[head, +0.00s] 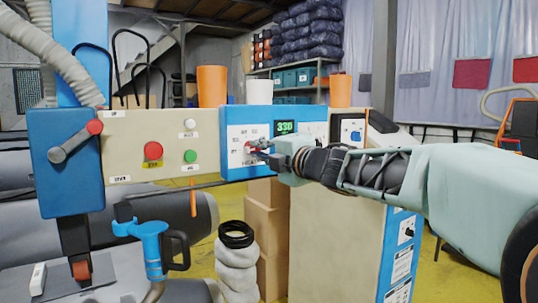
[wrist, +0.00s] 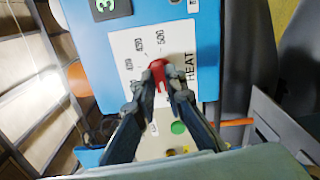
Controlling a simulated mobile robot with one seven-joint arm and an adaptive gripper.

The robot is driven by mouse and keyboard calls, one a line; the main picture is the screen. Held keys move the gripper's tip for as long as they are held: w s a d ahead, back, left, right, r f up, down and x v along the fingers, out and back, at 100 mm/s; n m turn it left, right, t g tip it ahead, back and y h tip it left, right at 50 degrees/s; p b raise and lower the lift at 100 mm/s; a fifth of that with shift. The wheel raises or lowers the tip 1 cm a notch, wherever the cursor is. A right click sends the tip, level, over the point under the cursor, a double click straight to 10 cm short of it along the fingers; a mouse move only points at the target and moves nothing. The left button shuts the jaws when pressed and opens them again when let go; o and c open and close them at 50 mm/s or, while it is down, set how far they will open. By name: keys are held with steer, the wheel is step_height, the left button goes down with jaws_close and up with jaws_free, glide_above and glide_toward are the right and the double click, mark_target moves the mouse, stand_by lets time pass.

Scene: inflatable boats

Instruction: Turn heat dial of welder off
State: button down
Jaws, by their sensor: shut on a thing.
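The welder's blue control panel (head: 232,128) stands in the middle of the head view, with a green display (head: 284,127) reading 330. The red heat dial (wrist: 158,72) sits on a white scale plate marked HEAT in the wrist view, with printed numbers around it. My gripper (wrist: 164,80) is shut on the heat dial, its two fingertips on either side of the red knob. In the head view my gripper (head: 262,150) reaches the panel from the right and hides most of the dial. The dial's exact pointer position is hidden by the fingers.
Left of the blue panel, the beige box carries a red button (head: 153,150), a green button (head: 190,156) and a white button (head: 190,124).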

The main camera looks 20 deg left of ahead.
steer(key=shift+n, duration=0.4)
steer(key=c, duration=2)
jaws_free()
steer(key=shift+v, duration=3.75)
